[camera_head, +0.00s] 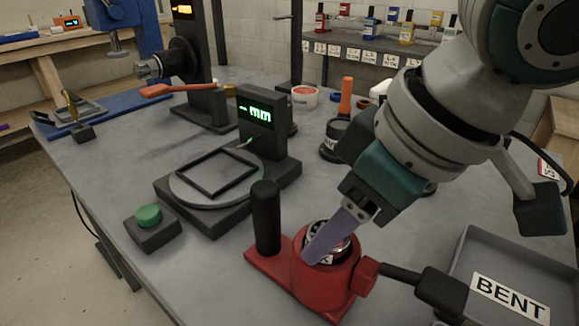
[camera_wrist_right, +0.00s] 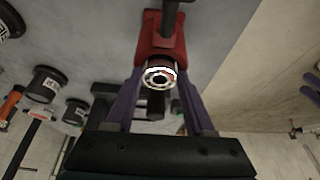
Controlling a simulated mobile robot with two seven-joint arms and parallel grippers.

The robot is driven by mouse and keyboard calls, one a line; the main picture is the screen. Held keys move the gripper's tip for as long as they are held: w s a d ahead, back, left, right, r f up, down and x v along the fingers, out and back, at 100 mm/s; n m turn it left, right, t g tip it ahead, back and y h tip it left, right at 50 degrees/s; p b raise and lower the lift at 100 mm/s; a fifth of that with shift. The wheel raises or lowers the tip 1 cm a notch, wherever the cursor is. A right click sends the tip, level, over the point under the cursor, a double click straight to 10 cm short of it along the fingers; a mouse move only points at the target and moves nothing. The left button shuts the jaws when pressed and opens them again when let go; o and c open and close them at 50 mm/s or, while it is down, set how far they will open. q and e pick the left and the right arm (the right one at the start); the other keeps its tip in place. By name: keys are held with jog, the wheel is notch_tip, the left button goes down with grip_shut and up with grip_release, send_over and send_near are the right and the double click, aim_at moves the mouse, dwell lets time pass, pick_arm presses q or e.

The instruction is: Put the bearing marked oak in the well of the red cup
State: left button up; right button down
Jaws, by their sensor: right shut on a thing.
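The red cup (camera_head: 312,284) stands near the front of the grey bench, on a red base with a black upright post. It also shows at the top of the wrist view (camera_wrist_right: 152,40). My right gripper (camera_head: 316,252) points down at the cup's mouth, its purple fingers shut on a bearing (camera_head: 341,249). In the wrist view the bearing (camera_wrist_right: 160,77) is a steel ring with balls between the fingertips. A pale label on its side is partly hidden, and I cannot read it whole. The bearing is at the cup's opening; how deep it sits I cannot tell. My left gripper is out of view.
A grey tray marked BENT (camera_head: 461,270) stands right of the cup, with a black handle from the cup reaching toward it. A gauge with a round plate (camera_head: 190,205) and a green button (camera_head: 148,215) stand left. Dark containers (camera_wrist_right: 46,84) stand nearby.

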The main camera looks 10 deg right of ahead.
jog(key=shift+s+d+f, duration=0.15)
jog(key=shift+f, duration=0.2)
jog(key=shift+d+f, duration=0.35)
jog(key=shift+f, duration=0.4)
jog(key=shift+c, duration=1.5)
grip_release()
jog(key=shift+o, duration=0.2)
jog(key=shift+a+r, duration=0.1)
jog(key=shift+r, duration=0.25)
jog(key=a+p+v, duration=0.1)
jog(key=p+v, duration=0.2)
jog(key=v, duration=0.9)
jog(key=shift+r, duration=0.55)
jog(key=shift+d, duration=0.1)
